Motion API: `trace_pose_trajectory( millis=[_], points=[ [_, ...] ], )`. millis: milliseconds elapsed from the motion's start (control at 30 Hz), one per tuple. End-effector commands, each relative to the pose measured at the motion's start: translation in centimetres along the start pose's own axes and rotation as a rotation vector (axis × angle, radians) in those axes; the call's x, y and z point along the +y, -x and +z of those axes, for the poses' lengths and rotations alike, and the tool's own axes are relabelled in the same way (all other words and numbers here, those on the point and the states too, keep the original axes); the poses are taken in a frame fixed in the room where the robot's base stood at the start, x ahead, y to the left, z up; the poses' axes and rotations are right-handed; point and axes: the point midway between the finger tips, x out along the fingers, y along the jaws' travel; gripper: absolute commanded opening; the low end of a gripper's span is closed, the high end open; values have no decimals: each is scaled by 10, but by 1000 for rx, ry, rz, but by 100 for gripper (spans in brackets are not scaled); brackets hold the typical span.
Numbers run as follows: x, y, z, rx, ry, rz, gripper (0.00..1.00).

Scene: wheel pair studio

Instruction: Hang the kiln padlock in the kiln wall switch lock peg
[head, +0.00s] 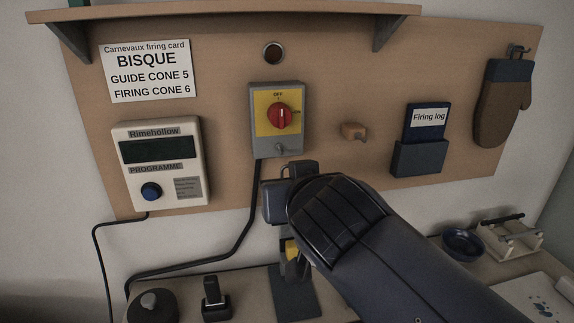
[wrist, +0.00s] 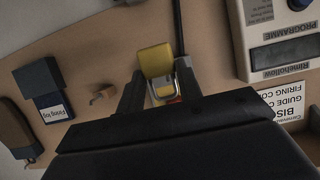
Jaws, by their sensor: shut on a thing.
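The yellow kiln padlock (head: 291,249) is held by my gripper (head: 293,262), which is mostly hidden behind my arm in the head view. In the wrist view, which is turned upside down, the yellow padlock (wrist: 155,60) sits between the two dark fingers of my gripper (wrist: 158,84), with its metal shackle showing. The grey kiln wall switch (head: 262,138) has a yellow plate and a red knob (head: 279,116). Its small grey lock peg (head: 280,148) is at the lower part of the box. The padlock is below the switch and apart from the peg in the head view.
A kiln controller (head: 160,165) is left of the switch. A wooden peg (head: 354,131), firing log holder (head: 418,160) and mitt (head: 502,105) are to the right. A shelf (head: 230,10) overhangs above. A black cable (head: 252,205) runs down from the switch.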

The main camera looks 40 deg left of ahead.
Motion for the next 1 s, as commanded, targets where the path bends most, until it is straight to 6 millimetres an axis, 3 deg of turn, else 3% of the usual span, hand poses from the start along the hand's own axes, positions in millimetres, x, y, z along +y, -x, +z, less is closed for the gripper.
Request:
trace_pose_trajectory(
  millis=[500,1000],
  points=[
    [0,-42,-18,-1,-1,1,10],
    [0,-49,-20,1,-1,0,10]
  ],
)
